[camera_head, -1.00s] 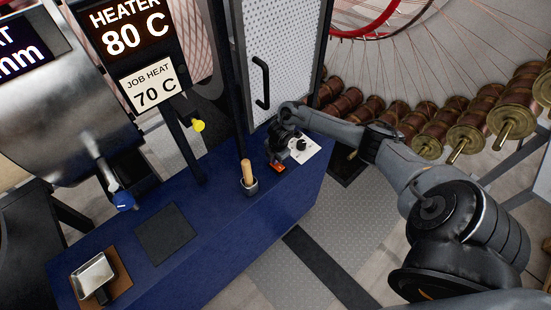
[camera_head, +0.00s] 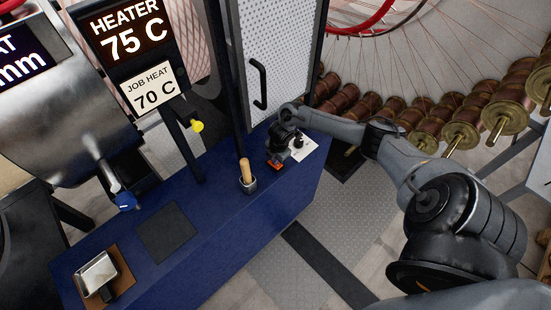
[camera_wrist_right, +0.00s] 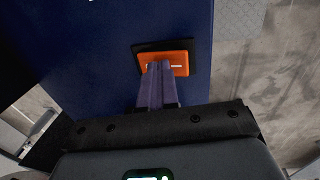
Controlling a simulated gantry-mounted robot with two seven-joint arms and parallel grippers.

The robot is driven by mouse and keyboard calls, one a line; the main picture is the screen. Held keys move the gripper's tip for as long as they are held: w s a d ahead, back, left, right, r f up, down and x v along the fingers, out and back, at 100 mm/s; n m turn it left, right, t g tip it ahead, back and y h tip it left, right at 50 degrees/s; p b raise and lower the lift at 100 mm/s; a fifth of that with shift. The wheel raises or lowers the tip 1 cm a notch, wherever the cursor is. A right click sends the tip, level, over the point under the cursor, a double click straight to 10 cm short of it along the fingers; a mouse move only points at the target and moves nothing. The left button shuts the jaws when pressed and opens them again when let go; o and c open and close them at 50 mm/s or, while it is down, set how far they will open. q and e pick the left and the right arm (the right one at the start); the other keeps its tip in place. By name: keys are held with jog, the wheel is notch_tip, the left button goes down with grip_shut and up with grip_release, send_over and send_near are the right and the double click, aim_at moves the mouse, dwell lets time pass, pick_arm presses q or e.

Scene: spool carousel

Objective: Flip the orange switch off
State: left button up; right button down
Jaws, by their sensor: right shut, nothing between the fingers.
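The orange switch (camera_wrist_right: 180,62) sits in a dark base plate on the blue bench, and its rocker bears a small white line. In the head view the orange switch (camera_head: 275,165) shows only in part below my right gripper. My right gripper (camera_wrist_right: 157,68) is shut and empty, its fingertips over the front edge of the orange rocker. I cannot tell for sure whether they press on it. In the head view the right gripper (camera_head: 279,158) points down at the switch. My left gripper is not in view.
A wooden-handled tool stands in a cup (camera_head: 248,185) left of the switch. A white panel with a black knob (camera_head: 298,142) lies behind the gripper. A heater display (camera_head: 125,40) reads 75 C, above a job heat card (camera_head: 150,85) reading 70 C. A perforated cabinet door (camera_head: 280,60) stands behind.

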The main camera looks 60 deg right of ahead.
aim_at(278, 165)
notch_tip(278, 165, up, 10)
jog(key=s+p, duration=0.1)
jog(key=shift+s+a+r, duration=0.2)
jog(key=shift+r, duration=0.05)
dwell(0.4)
